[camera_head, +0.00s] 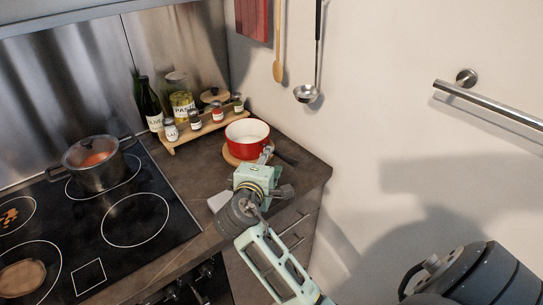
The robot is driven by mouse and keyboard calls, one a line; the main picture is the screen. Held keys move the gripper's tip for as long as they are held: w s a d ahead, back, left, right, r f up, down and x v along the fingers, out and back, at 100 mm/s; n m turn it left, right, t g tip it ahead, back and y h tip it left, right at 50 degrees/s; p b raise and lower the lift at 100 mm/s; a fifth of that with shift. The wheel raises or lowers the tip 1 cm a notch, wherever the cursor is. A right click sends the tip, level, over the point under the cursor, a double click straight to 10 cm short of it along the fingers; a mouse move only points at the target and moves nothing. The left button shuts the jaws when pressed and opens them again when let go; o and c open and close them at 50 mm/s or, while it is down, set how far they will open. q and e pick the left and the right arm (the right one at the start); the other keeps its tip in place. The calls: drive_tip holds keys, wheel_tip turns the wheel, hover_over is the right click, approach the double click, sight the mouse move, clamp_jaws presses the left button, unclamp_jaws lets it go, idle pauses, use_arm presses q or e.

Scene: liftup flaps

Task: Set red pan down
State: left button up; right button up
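The red pan (247,137), white inside, is at the right end of the dark counter. It looks upright and sits over a round wooden board (231,158); I cannot tell whether it touches the board. My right gripper (267,155) is at the pan's near right side, by a dark handle-like piece (285,158). The gripper's own body and wrist hide its fingers in part, so I cannot tell whether they are closed on the handle. My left gripper is not in view.
A wooden rack (205,130) with several spice jars stands behind the pan, with a dark bottle (150,103) and a pasta jar (182,105). A pot (96,170) stands on the black hob at left. A ladle (308,94) and wooden spoon (278,70) hang on the wall.

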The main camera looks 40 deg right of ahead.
drive_tip(key=v, duration=0.6)
